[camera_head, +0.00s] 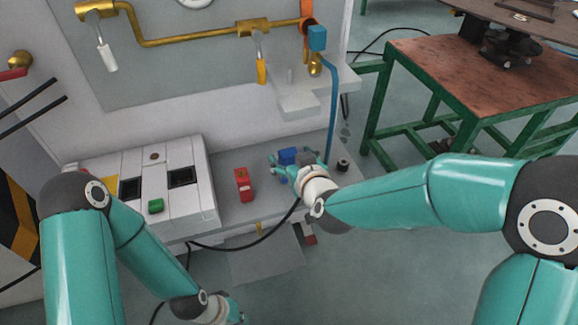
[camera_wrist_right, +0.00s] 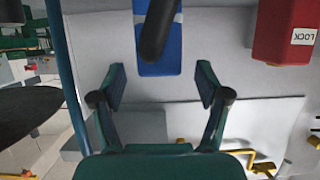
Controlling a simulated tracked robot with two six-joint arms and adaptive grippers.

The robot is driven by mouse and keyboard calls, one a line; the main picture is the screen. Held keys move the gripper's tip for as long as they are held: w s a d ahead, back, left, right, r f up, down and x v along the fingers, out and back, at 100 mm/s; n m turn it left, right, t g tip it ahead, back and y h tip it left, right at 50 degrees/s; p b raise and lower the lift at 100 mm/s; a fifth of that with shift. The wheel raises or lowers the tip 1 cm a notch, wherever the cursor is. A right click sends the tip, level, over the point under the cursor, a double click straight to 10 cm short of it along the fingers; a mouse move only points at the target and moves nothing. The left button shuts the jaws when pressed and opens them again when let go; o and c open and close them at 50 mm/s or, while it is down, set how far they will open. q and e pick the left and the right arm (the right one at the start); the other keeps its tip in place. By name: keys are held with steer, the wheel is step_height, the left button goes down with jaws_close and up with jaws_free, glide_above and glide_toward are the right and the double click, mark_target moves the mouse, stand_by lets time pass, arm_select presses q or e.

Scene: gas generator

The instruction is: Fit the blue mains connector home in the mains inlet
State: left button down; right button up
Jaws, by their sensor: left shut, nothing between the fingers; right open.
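The blue mains connector (camera_head: 288,156) appears as a blue block on the grey ledge, just beyond my right gripper (camera_head: 281,168). In the right wrist view the blue block (camera_wrist_right: 172,58) has a light band, and a thick black cable or stem (camera_wrist_right: 157,30) crosses in front of it. My right gripper is open there, its fingertips (camera_wrist_right: 160,85) spread wider than the block and apart from it. My left gripper (camera_head: 238,312) is low at the bottom of the head view, shut and empty, away from the ledge. I cannot make out the mains inlet as a separate part.
A red block (camera_head: 243,185) marked LOCK (camera_wrist_right: 285,35) stands beside the connector. A white switch panel (camera_head: 160,190) is at left. A blue hose (camera_head: 332,110) hangs behind my right gripper. A black cable (camera_head: 255,240) loops below the ledge. A green-framed table (camera_head: 470,75) stands at right.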

steer(key=shift+x, duration=1.35)
steer(key=c, duration=1.4)
steer(key=shift+r, duration=0.1)
